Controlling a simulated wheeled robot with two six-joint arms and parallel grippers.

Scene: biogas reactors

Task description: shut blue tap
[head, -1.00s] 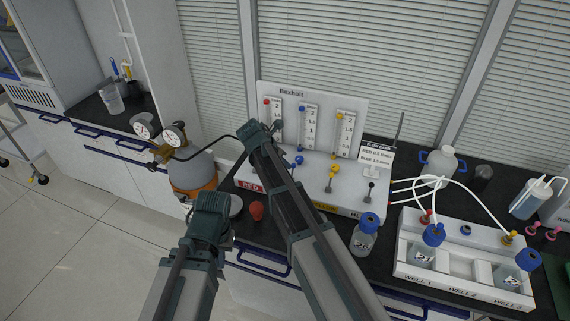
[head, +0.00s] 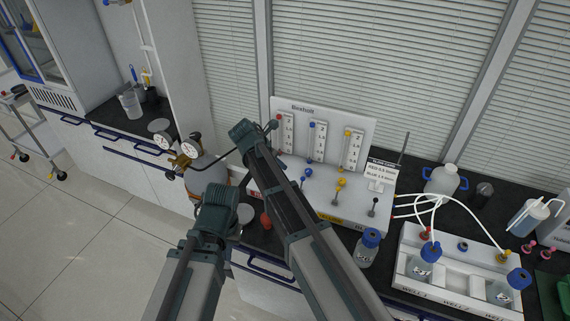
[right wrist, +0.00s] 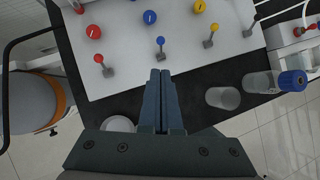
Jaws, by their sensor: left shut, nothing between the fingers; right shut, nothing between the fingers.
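The blue tap (head: 301,182) is on the front of the white panel board (head: 366,125). In the right wrist view the blue tap (right wrist: 160,42) has a blue ball on a grey stem, below a round blue knob (right wrist: 149,17). My right gripper (right wrist: 160,72) is shut and empty. Its tips appear just below the blue tap's base, apart from it in the picture; I cannot tell the depth gap. In the head view my right arm hides these fingers. My left arm shows at the lower left of the head view, but its fingers do not show.
A red tap (right wrist: 99,60) and a yellow tap (right wrist: 213,30) flank the blue one. A gas bottle with gauges (head: 190,146) stands left of the panel. A blue-capped bottle (head: 368,247) and a white well rack (head: 450,285) stand to the right.

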